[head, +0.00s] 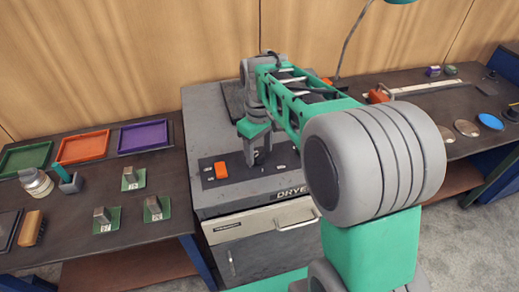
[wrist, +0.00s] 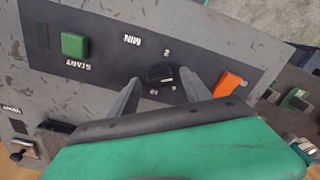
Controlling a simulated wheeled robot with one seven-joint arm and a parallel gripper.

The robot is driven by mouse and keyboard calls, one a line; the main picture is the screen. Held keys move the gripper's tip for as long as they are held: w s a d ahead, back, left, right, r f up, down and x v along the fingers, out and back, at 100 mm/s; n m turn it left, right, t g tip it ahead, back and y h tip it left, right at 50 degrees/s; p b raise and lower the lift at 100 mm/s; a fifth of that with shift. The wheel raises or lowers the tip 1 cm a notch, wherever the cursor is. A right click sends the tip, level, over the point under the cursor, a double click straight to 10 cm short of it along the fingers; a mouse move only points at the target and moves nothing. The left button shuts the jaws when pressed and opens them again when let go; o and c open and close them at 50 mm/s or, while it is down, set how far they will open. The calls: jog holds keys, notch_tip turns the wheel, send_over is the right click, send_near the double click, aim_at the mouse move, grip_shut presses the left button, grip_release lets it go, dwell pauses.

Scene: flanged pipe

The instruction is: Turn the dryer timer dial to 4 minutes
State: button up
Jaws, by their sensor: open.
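The dryer (head: 240,205) is a grey cabinet with a dark control panel on top. Its timer dial (wrist: 160,73) is a small black knob with a pale pointer mark, with white numerals and an upside-down "MIN" label around it. The numerals are too small to read surely, so I cannot tell the exact setting. My gripper (wrist: 160,76) is open, with one finger on each side of the dial and visible gaps between fingers and knob. In the head view my gripper (head: 259,160) points down at the panel and mostly hides the dial.
An orange switch (wrist: 229,82) sits close beside one finger, and a green START button (wrist: 75,45) lies on the panel's other side. Left is a table with trays (head: 80,146) and small blocks on green plates (head: 131,180). Right is a bench with discs (head: 490,121).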

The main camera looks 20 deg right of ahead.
aim_at(259, 154)
notch_tip(259, 154, up, 8)
jog(key=shift+f+b, duration=0.1)
jog(key=shift+b, duration=0.4)
